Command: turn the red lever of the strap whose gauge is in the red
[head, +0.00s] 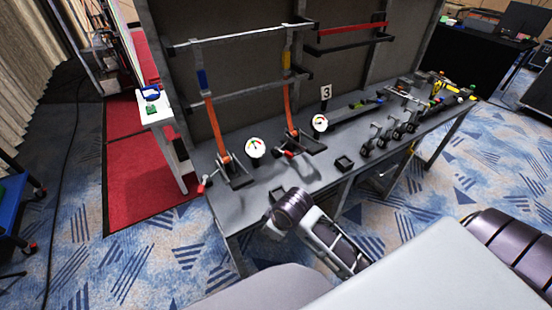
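Two orange straps hang from the rack to the bench. The left strap (215,125) has a blue section, and its buckle (237,175) is on the bench beside a red lever end (202,187). A white round gauge (255,148) stands just right of it. The right strap (289,105) has a yellow section, with another red lever end (285,153) near its foot and a second gauge (320,122) to its right. The needle readings are too small to tell. Parts of my arms show in front of the bench, but neither gripper's fingers can be seen.
A sign reading 3 (326,92) stands behind the right gauge. A small black tray (344,163) is near the bench's front edge, and several clamps (390,130) stand farther right. A white side table (155,110) adjoins the left end. Patterned carpet lies in front.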

